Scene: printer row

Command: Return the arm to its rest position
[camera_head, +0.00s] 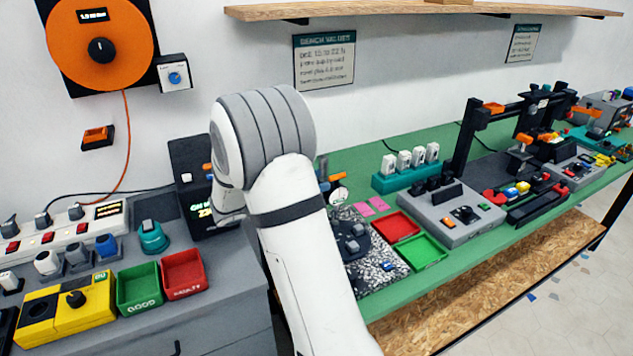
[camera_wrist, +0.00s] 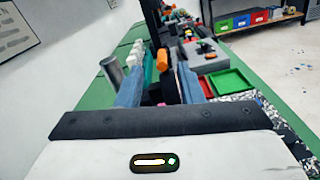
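My arm (camera_head: 290,230) rises across the middle of the head view and bends over at the top; its gripper is hidden behind it there. In the wrist view my gripper (camera_wrist: 160,92) shows two blue fingers standing apart, with a gap between them. I see nothing clearly held. An orange handle (camera_wrist: 163,60) shows in line with the gap, seemingly beyond the fingers. A grey cylinder (camera_wrist: 112,72) stands left of the left finger.
The green bench (camera_head: 440,258) carries a red tray (camera_head: 396,227), a green tray (camera_head: 422,252), a grey device (camera_head: 458,217) and a printer frame (camera_head: 464,140). At left are GOOD (camera_head: 139,287) and FAULTY (camera_head: 185,274) bins and a yellow box (camera_head: 68,312). A shelf (camera_head: 420,9) runs above.

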